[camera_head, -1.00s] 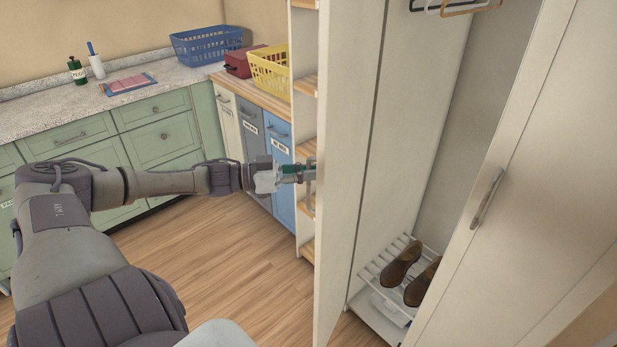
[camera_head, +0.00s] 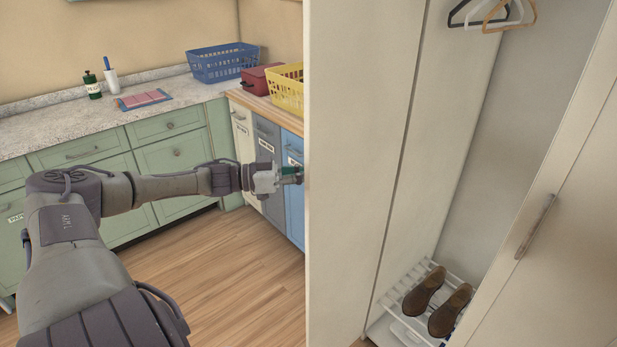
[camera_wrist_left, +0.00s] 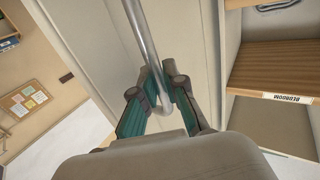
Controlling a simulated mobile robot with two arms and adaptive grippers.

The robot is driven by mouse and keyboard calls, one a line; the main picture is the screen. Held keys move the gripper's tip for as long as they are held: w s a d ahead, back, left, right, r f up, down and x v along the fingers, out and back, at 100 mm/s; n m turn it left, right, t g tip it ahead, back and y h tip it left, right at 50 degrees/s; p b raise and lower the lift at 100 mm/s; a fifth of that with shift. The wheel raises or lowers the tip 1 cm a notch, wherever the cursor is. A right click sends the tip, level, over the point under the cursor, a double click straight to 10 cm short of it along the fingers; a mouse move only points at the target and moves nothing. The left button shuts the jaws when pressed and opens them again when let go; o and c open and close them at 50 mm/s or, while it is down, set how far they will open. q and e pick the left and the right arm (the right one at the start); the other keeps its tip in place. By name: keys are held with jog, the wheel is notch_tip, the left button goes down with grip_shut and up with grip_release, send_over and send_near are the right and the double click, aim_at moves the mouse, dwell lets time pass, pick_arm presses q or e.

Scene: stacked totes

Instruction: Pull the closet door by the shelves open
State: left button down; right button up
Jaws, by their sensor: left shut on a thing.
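The closet door (camera_head: 355,180) by the shelves is a pale panel standing open, its inner face toward me in the head view. Its metal bar handle (camera_wrist_left: 143,35) shows in the wrist view, on the door's outer face. My left gripper (camera_wrist_left: 158,90) is shut around the lower end of this handle. In the head view the left gripper (camera_head: 292,175) reaches the door's left edge, and its fingertips and the handle are hidden behind the door. My right gripper is not in view.
The closet interior shows brown shoes (camera_head: 437,300) on a white rack and hangers (camera_head: 490,12). The other closet door (camera_head: 560,240) is at the right. A wooden shelf (camera_wrist_left: 275,70) with a label shows in the wrist view. Green cabinets (camera_head: 95,165) stand left; wooden floor (camera_head: 225,270) is clear.

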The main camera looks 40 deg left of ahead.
pick_arm(q)
jog(key=c, duration=1.2)
grip_release()
jog(key=shift+s+a, duration=0.1)
jog(key=v, duration=1.1)
jog(key=shift+s+a, duration=0.25)
jog(key=shift+a, duration=0.1)
